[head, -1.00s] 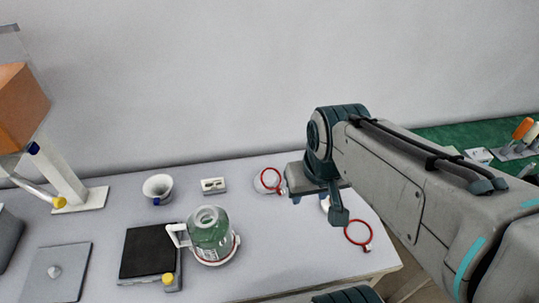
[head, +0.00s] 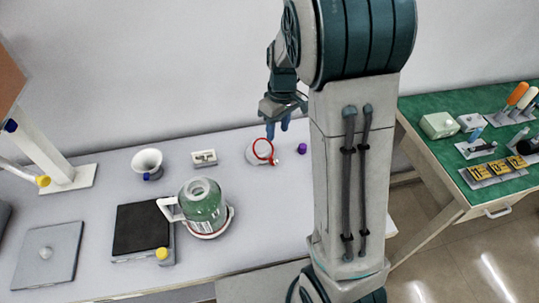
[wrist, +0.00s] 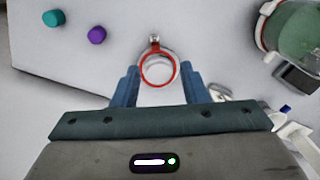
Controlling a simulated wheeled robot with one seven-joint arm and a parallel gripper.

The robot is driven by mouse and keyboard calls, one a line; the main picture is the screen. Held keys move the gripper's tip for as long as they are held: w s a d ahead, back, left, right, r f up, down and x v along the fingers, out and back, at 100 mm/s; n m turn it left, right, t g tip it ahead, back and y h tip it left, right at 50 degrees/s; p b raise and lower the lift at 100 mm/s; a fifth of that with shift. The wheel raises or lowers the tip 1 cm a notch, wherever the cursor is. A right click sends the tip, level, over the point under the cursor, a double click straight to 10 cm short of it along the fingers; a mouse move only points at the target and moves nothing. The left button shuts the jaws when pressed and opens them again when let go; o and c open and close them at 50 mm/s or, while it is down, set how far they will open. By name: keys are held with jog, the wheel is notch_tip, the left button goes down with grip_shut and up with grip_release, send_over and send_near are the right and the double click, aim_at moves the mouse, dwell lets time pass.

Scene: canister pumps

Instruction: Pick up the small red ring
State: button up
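The small red ring (head: 263,150) is at the back right of the white table, at a pale round stand, with a small metal clasp on its edge. In the wrist view the ring (wrist: 143,72) shows just ahead of my fingertips, roughly centred between them. My gripper (head: 277,128) is open, its two blue fingers pointing down just above and behind the ring in the head view. In the wrist view my gripper (wrist: 160,74) has its fingers spread wider than the ring, with nothing held. I cannot tell the exact height gap between fingertips and ring.
A purple cap (head: 301,147) stands right of the ring, and a teal cap (wrist: 53,18) shows in the wrist view. A green glass canister (head: 203,207) stands front left. A white block (head: 204,157) and a white funnel (head: 147,163) are left. My arm hides the table's right part.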

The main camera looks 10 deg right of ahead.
jog(key=f, duration=0.1)
send_over(276, 162)
notch_tip(276, 162, down, 8)
jog(key=shift+a+f, duration=0.1)
jog(key=shift+f+p, duration=0.55)
jog(key=shift+f, duration=2.25)
jog(key=shift+c, duration=0.3)
grip_shut()
